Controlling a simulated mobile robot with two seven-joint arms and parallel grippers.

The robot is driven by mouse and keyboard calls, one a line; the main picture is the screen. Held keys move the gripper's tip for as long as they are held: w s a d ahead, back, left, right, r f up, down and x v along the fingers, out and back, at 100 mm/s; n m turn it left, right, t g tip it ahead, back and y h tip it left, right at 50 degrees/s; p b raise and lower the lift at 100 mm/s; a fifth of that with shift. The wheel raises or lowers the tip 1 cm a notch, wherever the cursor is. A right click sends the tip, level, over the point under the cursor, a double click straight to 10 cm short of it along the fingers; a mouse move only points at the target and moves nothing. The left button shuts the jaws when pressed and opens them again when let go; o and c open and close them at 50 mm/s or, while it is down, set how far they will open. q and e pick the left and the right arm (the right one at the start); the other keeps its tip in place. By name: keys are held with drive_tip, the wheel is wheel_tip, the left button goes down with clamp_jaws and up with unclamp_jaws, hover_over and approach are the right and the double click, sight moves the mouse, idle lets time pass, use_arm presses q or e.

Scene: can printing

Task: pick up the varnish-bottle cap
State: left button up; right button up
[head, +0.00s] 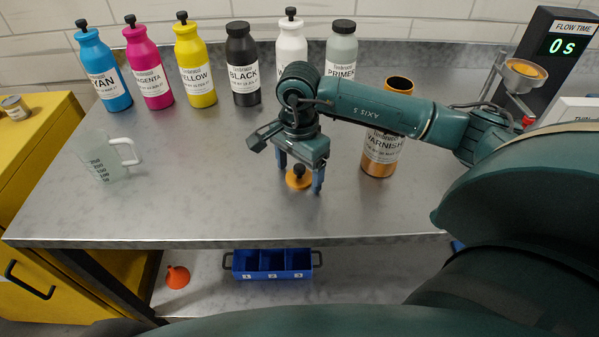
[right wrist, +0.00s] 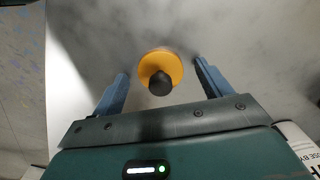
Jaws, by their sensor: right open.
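The varnish-bottle cap is an orange disc with a black knob (head: 298,178), lying on the metal table near its front edge. It also shows in the right wrist view (right wrist: 159,72), between and a little beyond the fingers. My right gripper (head: 299,186) points down over the cap, with one finger on each side. It is open and holds nothing. The varnish bottle (head: 378,160) is orange with a white label and stands uncapped to the right, partly hidden behind my right arm. My left gripper is not in view.
Several capped bottles, including the cyan (head: 105,70) and black (head: 243,72) ones, stand along the back. A clear measuring jug (head: 101,158) stands at the left. A flow-time display (head: 553,50) stands back right. A blue bin (head: 272,264) and orange funnel (head: 177,276) sit on the lower shelf.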

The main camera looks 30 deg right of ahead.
drive_tip(key=c, duration=1.1)
drive_tip(key=shift+o, duration=0.2)
drive_tip(key=shift+r, duration=0.1)
